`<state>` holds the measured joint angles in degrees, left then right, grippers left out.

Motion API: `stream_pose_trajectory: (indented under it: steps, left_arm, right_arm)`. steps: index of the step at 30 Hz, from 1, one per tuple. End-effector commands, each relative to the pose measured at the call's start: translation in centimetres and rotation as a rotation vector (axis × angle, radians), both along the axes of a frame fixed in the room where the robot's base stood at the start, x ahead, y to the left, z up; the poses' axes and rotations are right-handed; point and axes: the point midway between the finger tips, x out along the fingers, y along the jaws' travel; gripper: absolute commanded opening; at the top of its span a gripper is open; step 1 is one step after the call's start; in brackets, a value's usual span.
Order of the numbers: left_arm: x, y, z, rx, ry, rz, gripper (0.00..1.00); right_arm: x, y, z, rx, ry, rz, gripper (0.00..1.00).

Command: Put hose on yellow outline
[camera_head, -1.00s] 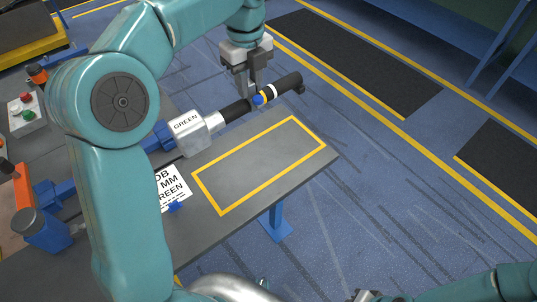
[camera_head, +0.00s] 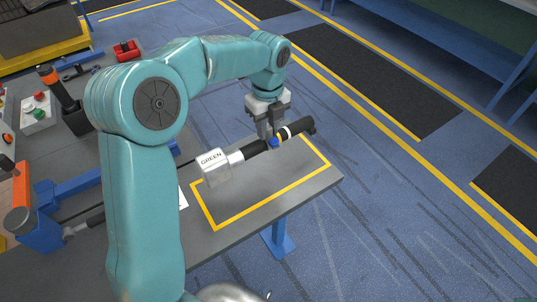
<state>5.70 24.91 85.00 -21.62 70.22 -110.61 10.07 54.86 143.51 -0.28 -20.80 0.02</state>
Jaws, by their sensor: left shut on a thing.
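The hose (camera_head: 252,150) is a black tube with a silver block marked GREEN at its left end, a white band and a blue collar. My left gripper (camera_head: 272,138) comes down from above and is shut on the hose near the blue collar. The hose shows over the far part of the yellow outline (camera_head: 265,209), a rectangle on the grey table top. Whether it touches the table I cannot tell. The outline's far edge is partly hidden by the hose and gripper. My right gripper is not in view.
The grey table (camera_head: 225,240) ends just right of the outline, with blue floor beyond. A blue holder (camera_head: 38,232) stands at the left. A white button box (camera_head: 38,112) and a red tray (camera_head: 127,51) are farther back. A white label sheet is mostly hidden behind my arm.

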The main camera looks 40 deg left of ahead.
Motion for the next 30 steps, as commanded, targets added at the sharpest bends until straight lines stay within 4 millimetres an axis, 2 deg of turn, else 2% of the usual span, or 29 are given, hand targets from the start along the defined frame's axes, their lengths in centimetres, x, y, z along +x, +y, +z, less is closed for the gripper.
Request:
stream_pose_trajectory:
  steps: [1,4,11,16,20,29,30]
  left_arm:
    - [-0.1,0.0,-1.5,-0.001,0.006,0.0,0.0]
    - [0.0,-0.1,-3.6,-0.001,0.004,0.0,0.0]
    - [0.2,-0.1,-6.1,0.0,0.001,0.0,0.0]
    - [0.3,-0.2,-8.9,-0.001,0.003,0.0,0.0]
    - [0.4,-0.2,-9.8,0.0,0.0,0.0,0.0]
    - [0.3,-0.2,-10.1,0.0,-0.001,0.0,0.0]
    - [0.3,-0.2,-10.1,-0.001,0.0,0.0,0.32]
  right_arm:
    - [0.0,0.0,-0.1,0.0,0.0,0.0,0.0]
    - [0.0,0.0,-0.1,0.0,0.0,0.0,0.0]
    - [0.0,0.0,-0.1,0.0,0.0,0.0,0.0]
    - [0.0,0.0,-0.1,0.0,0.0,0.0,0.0]
    - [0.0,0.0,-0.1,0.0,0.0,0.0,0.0]
    - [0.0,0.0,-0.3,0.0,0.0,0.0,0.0]
    - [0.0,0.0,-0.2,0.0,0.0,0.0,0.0]
